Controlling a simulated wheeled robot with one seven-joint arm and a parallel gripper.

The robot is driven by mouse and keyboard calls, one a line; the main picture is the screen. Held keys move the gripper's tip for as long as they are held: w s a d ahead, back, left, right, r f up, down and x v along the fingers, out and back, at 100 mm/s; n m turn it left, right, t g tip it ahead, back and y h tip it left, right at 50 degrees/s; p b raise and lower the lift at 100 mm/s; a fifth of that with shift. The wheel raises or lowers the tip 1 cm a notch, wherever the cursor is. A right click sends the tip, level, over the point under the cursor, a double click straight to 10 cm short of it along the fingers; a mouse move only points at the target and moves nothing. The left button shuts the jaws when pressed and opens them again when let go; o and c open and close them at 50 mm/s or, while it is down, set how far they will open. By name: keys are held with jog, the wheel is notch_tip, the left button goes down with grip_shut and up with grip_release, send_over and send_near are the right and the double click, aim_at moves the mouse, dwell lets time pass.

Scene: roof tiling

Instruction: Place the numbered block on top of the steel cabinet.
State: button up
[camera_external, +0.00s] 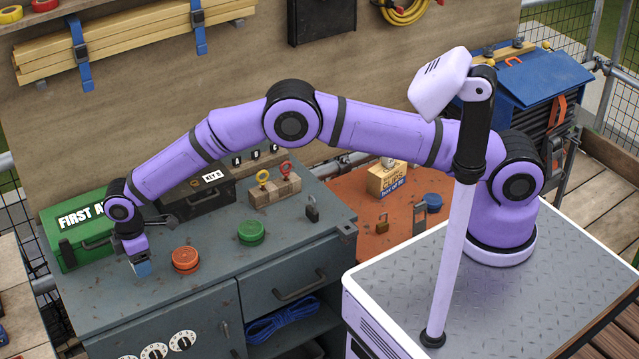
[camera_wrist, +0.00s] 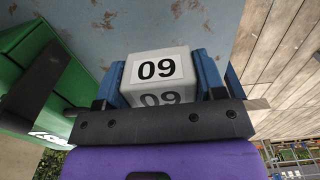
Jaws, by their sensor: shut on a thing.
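The numbered block (camera_wrist: 158,72) is a pale cube with a black "09" on its faces. My gripper (camera_wrist: 160,85) is shut on it, with a blue finger on each side in the wrist view. In the external view my gripper (camera_external: 141,266) points down over the front left part of the grey steel cabinet (camera_external: 215,280), whose worn top also shows in the wrist view (camera_wrist: 150,22). The fingers mostly hide the block in the external view. The block is low over the cabinet top; I cannot tell whether it touches.
The cabinet's front left top is clear.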

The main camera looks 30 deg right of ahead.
jog(key=shift+w+a, duration=0.2)
jog(key=shift+f, duration=1.75)
jog(key=shift+f, duration=0.15)
jog(key=o, duration=0.9)
notch_tip(320, 180, up, 12)
jog(key=shift+r, duration=0.15)
